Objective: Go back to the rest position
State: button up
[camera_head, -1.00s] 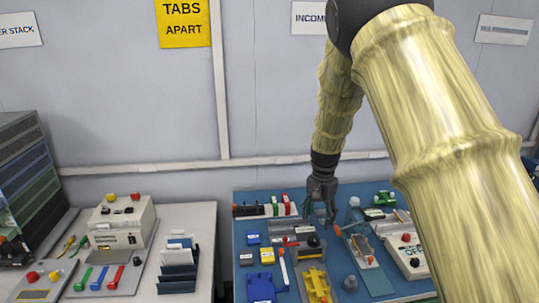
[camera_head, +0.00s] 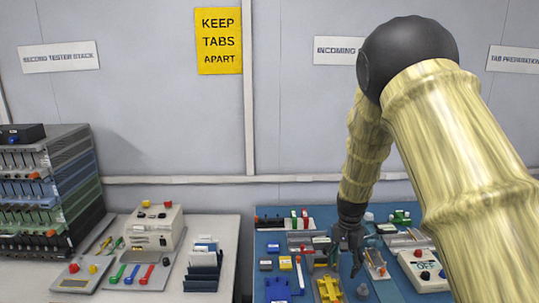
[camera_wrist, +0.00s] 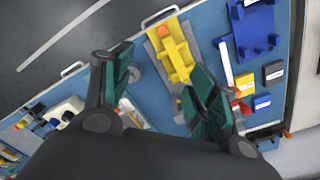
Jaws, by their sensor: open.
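My gripper (camera_head: 347,262) hangs over the blue bench mat in the head view, at the end of my raised tan arm. In the wrist view its two green-padded fingers (camera_wrist: 160,88) stand apart with nothing between them. Below and beyond the fingers lies a yellow fixture (camera_wrist: 172,52) on a grey plate; it also shows in the head view (camera_head: 328,289). A blue fixture (camera_wrist: 254,30) lies to its right in the wrist view. My upper arm hides part of the bench's right side in the head view.
The blue mat (camera_wrist: 205,22) is crowded with small blocks and tools. A white box with an OFF label (camera_head: 422,270) stands right of my gripper. On the left are a pale bench with a tester box (camera_head: 155,228) and a shelved rack (camera_head: 45,190).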

jog(key=s+d+f+n, duration=0.2)
jog(key=s+f, duration=0.9)
jog(key=f, duration=0.5)
jog(key=s+a+f+n, duration=0.1)
jog(key=s+f, duration=0.4)
jog(key=s, duration=0.7)
jog(key=s+f+n+b, duration=0.1)
jog(key=s+f+n, duration=0.2)
jog(key=s, duration=0.9)
jog(key=s+a+f+n, duration=0.1)
jog(key=s+f+n, duration=0.1)
jog(key=s+f, duration=0.5)
jog(key=shift+s+a+f+b, duration=0.3)
jog(key=shift+s+f+b, duration=0.05)
jog(key=shift+s, duration=2.2)
